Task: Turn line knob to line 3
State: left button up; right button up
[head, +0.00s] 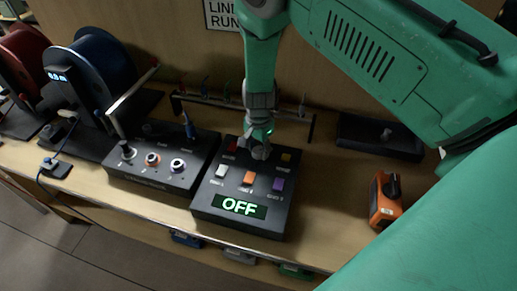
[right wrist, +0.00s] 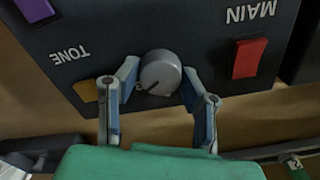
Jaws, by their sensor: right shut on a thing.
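The line knob (right wrist: 161,68) is a round grey knob on a dark control box (head: 208,192). In the right wrist view it sits between my right gripper's fingers (right wrist: 159,82), one on each side, and the gripper is shut on it. A small dark mark on the knob points to the lower left of that view. In the head view my right gripper (head: 258,149) reaches down onto the box's upper part and hides most of the knob. The box's display (head: 240,207) reads OFF. My left gripper is out of view.
White (head: 221,171), orange (head: 249,178) and purple (head: 279,184) buttons lie below the knob. A red MAIN switch (right wrist: 249,58) and a yellow TONE button (head: 286,157) flank it. A jack panel (head: 150,181) stands left; an orange meter (head: 384,205) lies right.

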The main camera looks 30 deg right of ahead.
aim_at(258, 150)
jog(key=shift+s+a+f+m, duration=0.15)
jog(key=shift+a+f+m, duration=0.05)
jog(key=shift+m, duration=0.3)
jog(key=o, duration=1.1)
jog(key=shift+o, duration=0.2)
jog(key=shift+r, duration=0.1)
jog(key=shift+w+d+r, duration=0.1)
jog(key=shift+w+r, duration=0.1)
jog(key=shift+r, duration=0.25)
notch_tip(258, 150, up, 11)
